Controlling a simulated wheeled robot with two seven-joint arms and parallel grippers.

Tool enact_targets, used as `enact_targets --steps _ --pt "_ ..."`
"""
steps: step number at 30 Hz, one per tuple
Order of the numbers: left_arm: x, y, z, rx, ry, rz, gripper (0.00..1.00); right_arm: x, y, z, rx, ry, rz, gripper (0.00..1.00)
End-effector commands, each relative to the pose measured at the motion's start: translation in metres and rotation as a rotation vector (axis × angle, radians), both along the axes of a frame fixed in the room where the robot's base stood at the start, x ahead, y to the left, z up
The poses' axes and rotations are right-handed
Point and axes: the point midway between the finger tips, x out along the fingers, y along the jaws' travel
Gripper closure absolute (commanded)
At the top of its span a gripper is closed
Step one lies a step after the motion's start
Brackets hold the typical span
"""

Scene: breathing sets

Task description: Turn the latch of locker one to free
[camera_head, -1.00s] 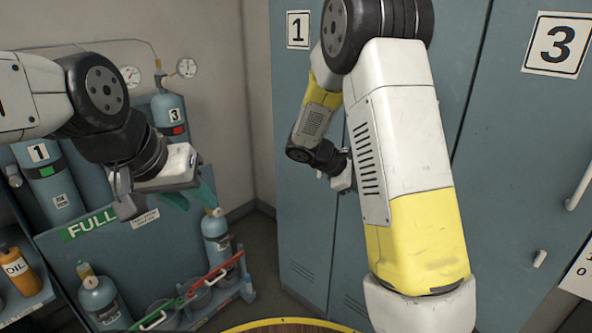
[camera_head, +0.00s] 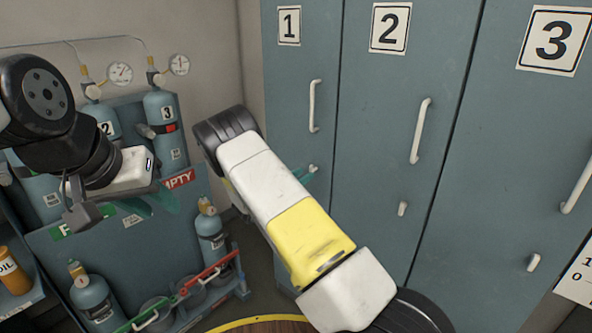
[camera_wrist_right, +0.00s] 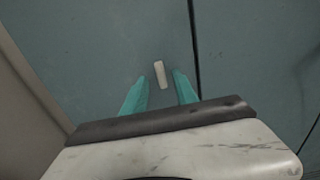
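Locker one (camera_head: 300,70) is the blue-grey door with the "1" label. Its small pale latch (camera_wrist_right: 160,74) shows in the right wrist view as a short bar, near upright and slightly tilted. My right gripper (camera_wrist_right: 160,92) is open, its teal fingers on either side of the line to the latch. The latch lies between and just beyond the fingertips, with no visible contact. In the head view my right arm hides most of that gripper; a teal finger (camera_head: 304,174) shows beside the latch. My left gripper (camera_head: 152,203) is open and empty near the gas-bottle rack.
Locker one has a long white handle (camera_head: 315,106) above the latch. Locker two (camera_head: 385,100) and locker three (camera_head: 500,150) stand to the right, with their own handles and latches. The rack (camera_head: 165,250) with bottles and gauges stands at the left.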

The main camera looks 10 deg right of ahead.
Motion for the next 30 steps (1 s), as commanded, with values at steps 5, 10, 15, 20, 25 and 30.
enact_targets --steps 5,10,15,20,25,30 --pt "0.000 0.000 0.000 0.000 0.000 0.000 0.64 0.013 -0.017 -0.001 0.002 0.001 0.000 0.65" --pt "0.000 0.000 0.000 0.000 0.000 0.000 0.64 0.017 -0.023 0.000 0.001 0.001 0.000 0.65" --pt "0.000 0.000 0.000 0.000 0.000 0.000 0.64 0.018 -0.022 0.000 0.002 0.001 0.000 0.65" --pt "0.000 0.000 0.000 0.000 0.000 0.000 0.64 0.017 -0.022 0.000 0.002 0.001 0.000 0.91" --pt "0.000 0.000 0.000 0.000 0.000 0.000 0.64 0.017 -0.022 0.000 0.002 0.001 0.000 1.00" --pt "0.000 0.000 0.000 0.000 0.000 0.000 0.64 0.017 -0.022 0.000 0.006 -0.004 0.000 1.00"
